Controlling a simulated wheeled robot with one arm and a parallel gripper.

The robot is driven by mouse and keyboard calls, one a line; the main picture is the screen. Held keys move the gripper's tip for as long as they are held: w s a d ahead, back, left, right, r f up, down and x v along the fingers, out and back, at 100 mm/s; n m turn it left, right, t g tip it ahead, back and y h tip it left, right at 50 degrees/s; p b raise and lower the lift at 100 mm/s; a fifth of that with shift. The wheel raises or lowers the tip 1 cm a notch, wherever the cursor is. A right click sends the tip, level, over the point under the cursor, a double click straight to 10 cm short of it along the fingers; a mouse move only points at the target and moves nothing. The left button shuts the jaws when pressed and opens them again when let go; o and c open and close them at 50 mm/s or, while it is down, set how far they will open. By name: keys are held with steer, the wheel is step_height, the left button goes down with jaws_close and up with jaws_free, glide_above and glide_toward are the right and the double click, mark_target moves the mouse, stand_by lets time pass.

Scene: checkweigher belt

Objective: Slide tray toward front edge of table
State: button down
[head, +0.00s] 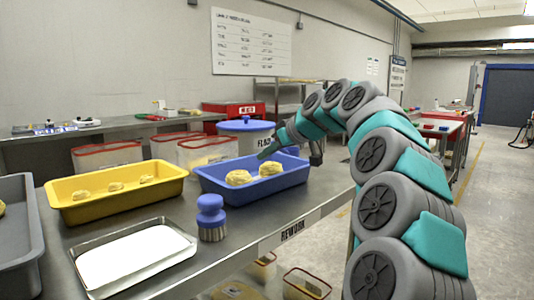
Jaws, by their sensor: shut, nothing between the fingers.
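A blue tray (252,188) with two pale yellow dough pieces (238,177) stands on the metal table near its right edge. A yellow tray (88,206) with a few smaller dough pieces is left of it. A shallow metal tray (187,252) holding a white sheet lies at the front. Part of a grey tray (30,235) shows at the left edge. My gripper (266,152) is shut and empty, at the far side of the blue tray above the dough. I cannot tell whether it touches the tray.
A blue-handled brush (211,218) stands between the blue and metal trays, close to the table's "REWORK" edge (293,229). Clear bins with red rims (107,155) and a white tub with a blue lid (246,129) are behind. More bins (305,284) sit below the table.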

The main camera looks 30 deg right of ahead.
steer(key=p, duration=0.1)
glide_above(256, 176)
steer(key=a, duration=0.3)
steer(key=shift+w+d, duration=0.15)
steer(key=shift+w, duration=0.4)
steer(key=shift+f, duration=0.8)
steer(key=shift+f, duration=0.1)
